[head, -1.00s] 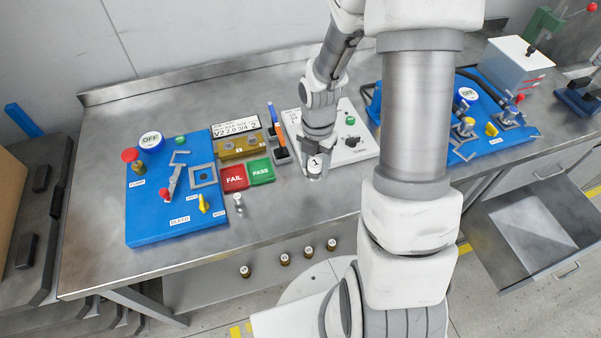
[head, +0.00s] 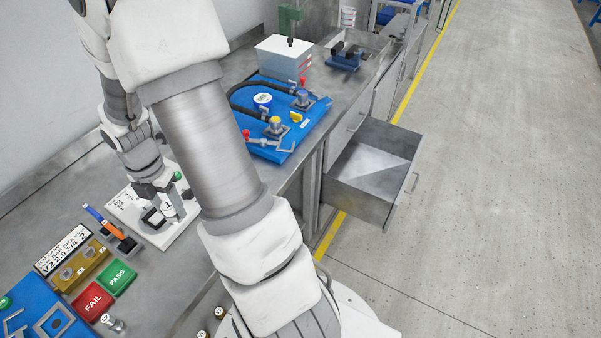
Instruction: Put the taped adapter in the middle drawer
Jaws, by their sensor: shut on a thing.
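My gripper (head: 160,202) is shut on a small adapter (head: 171,209) with white tape marked 1. It holds the adapter above or over the white panel at the left of the bench; my arm hides part of this. An open drawer (head: 365,199) juts out from the bench front, right of my arm. Its visible floor is bare. I cannot tell from this view whether it is the middle one.
A blue board (head: 290,143) with hoses and valves lies on the bench behind my arm. Red FAIL (head: 93,301) and green PASS (head: 119,278) blocks and a small silver fitting (head: 113,323) are at lower left. The floor (head: 480,180) right of the drawer is clear.

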